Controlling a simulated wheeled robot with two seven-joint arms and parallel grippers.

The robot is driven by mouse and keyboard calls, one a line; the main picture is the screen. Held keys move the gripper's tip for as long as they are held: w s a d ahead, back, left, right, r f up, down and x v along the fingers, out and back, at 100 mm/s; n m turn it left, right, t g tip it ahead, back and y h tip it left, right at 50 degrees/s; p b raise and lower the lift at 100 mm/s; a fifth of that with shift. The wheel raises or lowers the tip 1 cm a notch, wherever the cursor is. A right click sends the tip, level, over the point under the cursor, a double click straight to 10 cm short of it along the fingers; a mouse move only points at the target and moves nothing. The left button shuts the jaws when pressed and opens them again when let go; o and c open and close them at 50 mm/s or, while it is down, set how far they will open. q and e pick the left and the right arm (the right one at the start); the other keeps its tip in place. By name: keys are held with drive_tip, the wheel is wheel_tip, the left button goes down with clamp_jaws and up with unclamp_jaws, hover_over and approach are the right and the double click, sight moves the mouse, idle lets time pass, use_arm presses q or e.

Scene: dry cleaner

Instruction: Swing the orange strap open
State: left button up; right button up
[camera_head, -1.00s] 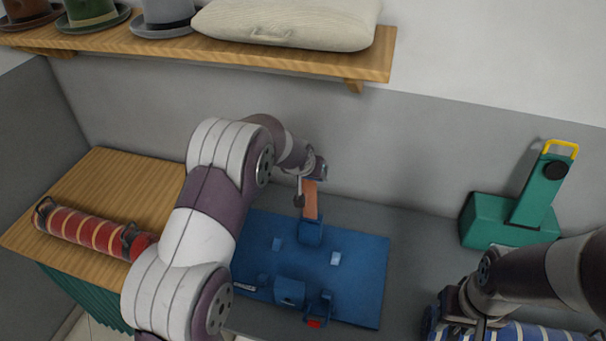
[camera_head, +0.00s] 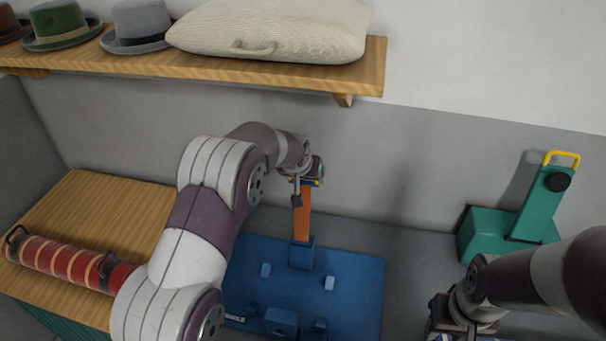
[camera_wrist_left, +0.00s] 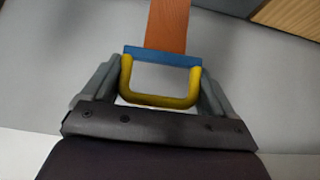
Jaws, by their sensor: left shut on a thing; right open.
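The orange strap (camera_head: 303,213) stands upright from a blue hinge block (camera_head: 301,254) at the back of the blue board (camera_head: 352,285). My left gripper (camera_head: 304,182) is at the strap's upper end. In the left wrist view the strap (camera_wrist_left: 167,25) ends in a blue bar with a yellow loop handle (camera_wrist_left: 160,101), which sits between the fingers of my left gripper (camera_wrist_left: 158,90). The gripper is shut on this handle. My right gripper (camera_head: 458,325) is open at the lower right, its fingertips partly cut off by the picture's bottom edge.
A green device with a yellow handle (camera_head: 508,220) stands at right. A red striped roll (camera_head: 70,263) lies on the wooden counter (camera_head: 100,206). A shelf (camera_head: 200,67) with hats and a cream cushion (camera_head: 275,30) hangs above my left gripper.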

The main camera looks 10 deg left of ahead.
use_arm(q)
drive_tip(key=o, duration=1.2)
drive_tip(key=shift+w+d, duration=0.15)
drive_tip(key=b+v, duration=0.4)
drive_tip(key=v, duration=0.8)
drive_tip(key=shift+s+r, duration=0.25)
